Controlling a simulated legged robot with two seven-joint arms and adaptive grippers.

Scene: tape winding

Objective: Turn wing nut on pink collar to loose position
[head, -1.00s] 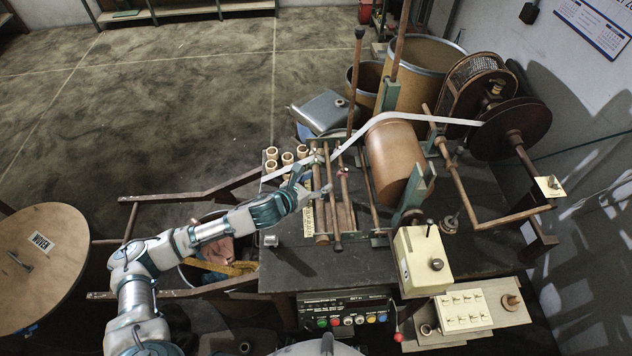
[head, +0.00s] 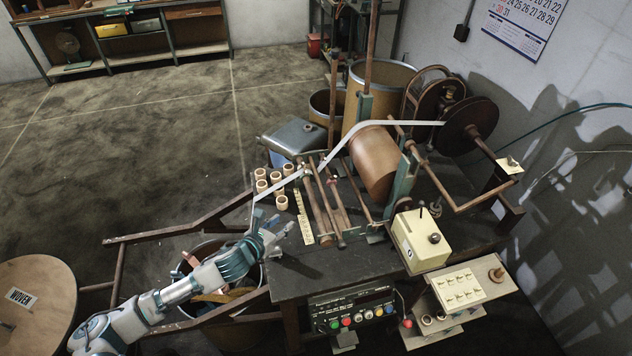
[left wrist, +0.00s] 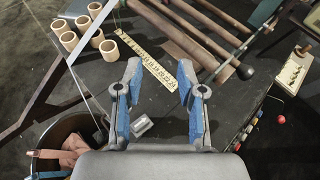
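My left gripper (head: 283,228) is over the left front part of the dark table, beside the ruler strip and apart from the rods. In the left wrist view its two blue-padded fingers (left wrist: 157,88) are spread with nothing between them. Several brown rods (head: 322,205) lie side by side on the machine to the right of the gripper. My right gripper is not in view.
Several tan rings (head: 275,180) stand left of the ruler strip (head: 304,217). White tape (head: 385,126) runs past a large brown roller (head: 373,163) to a dark reel (head: 467,126). A cream control box (head: 421,240) stands right. A bin (head: 222,335) stands below the gripper.

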